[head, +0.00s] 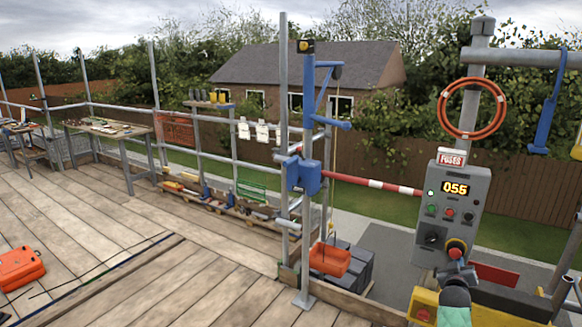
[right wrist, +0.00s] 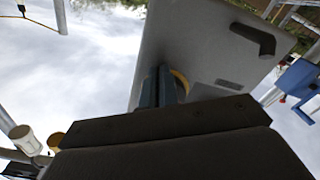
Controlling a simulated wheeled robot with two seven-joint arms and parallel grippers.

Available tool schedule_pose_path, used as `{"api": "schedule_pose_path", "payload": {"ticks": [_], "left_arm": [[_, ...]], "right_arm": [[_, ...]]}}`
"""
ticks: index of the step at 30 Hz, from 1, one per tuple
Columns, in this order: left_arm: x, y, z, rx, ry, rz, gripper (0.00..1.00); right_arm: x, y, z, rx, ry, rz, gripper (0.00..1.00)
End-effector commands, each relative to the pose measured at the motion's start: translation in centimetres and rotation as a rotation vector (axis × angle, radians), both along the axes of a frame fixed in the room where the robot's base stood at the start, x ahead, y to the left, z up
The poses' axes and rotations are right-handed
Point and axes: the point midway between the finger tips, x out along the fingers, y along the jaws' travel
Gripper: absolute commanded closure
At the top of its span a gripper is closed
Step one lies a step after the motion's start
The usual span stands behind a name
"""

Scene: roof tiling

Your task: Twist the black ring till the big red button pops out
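The grey control box (head: 452,212) stands on a post at the right, with a lit display reading 055. The big red button (head: 455,253) sits low on its face, with a yellow collar (head: 457,243) around it. The black ring is not clear, as my gripper covers that spot. My right gripper (head: 458,267) is right at the button from below. In the right wrist view its fingers (right wrist: 166,86) reach the box face and hide the button; a bit of yellow collar (right wrist: 181,80) shows beside them. Whether they grip anything is hidden. My left gripper is out of view.
A black rotary knob (head: 432,237) sits left of the button and shows in the right wrist view (right wrist: 254,39). Small green and red buttons are above it. A red-white barrier pole (head: 375,184) runs to the left of the box. An orange hose (head: 442,108) hangs above.

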Motion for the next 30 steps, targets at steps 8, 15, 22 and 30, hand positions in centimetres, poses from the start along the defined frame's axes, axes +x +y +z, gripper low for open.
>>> {"api": "schedule_pose_path", "payload": {"ticks": [8,15,22,30], "left_arm": [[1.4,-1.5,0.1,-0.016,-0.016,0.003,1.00],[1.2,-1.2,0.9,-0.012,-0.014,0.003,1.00],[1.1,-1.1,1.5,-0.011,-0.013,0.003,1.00],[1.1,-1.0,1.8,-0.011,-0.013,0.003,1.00]], "right_arm": [[-0.2,-0.1,0.4,-0.005,-0.013,0.002,1.00],[-2.0,0.9,0.1,-0.003,-0.007,0.001,1.00],[-4.0,2.0,-0.2,-0.001,-0.002,-0.001,1.00],[-5.3,2.8,-0.4,-0.001,-0.002,-0.001,1.00]]}}
